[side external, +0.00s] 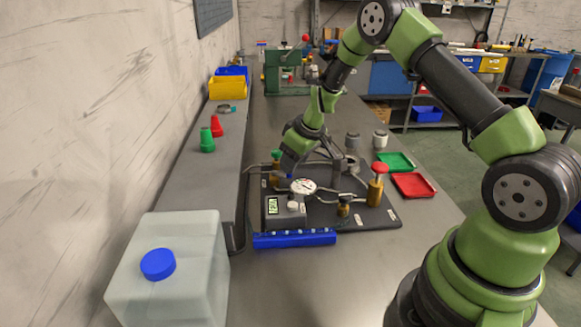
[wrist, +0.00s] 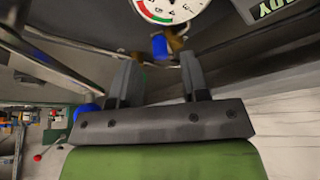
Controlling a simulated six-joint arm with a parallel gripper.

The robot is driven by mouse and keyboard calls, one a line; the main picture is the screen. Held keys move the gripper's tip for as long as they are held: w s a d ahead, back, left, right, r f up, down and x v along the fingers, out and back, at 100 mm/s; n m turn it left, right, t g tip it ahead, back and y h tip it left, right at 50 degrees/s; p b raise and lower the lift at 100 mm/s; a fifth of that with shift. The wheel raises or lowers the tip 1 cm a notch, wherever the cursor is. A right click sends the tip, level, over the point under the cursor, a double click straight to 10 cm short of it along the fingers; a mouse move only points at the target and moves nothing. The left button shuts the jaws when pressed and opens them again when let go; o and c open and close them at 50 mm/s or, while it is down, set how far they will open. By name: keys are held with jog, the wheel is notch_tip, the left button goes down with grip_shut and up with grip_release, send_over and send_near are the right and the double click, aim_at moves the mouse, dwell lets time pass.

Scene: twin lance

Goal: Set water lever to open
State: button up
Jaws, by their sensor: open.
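A small blue lever (wrist: 159,46) on a brass fitting (wrist: 176,40) shows in the wrist view, just beyond and between my fingertips. I take it for the water lever; no label on it is readable. My gripper (wrist: 160,58) is open, with its two fingers apart and nothing visibly held. Whether a finger touches the lever cannot be told. In the side view my gripper (side external: 289,170) is low over the left part of the dark base plate (side external: 372,217), just behind the round gauge (side external: 303,186), and largely hides the lever.
A green-knobbed valve (side external: 276,155) stands close to my gripper; a red-knobbed brass valve (side external: 379,169) stands right. A display box (side external: 287,211) and a blue bar (side external: 294,239) are in front. Bent pipes cross the plate. Red (side external: 413,185) and green trays lie right.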

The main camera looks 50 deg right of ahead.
jog(key=shift+x, duration=1.3)
grip_shut()
jog(key=shift+a+m+h, duration=0.25)
jog(key=shift+a+m, duration=0.05)
jog(key=shift+m, duration=0.45)
jog(key=shift+a+m+h, duration=0.25)
jog(key=shift+a+m, duration=0.05)
jog(key=shift+m, duration=0.45)
grip_release()
jog(key=v, duration=1)
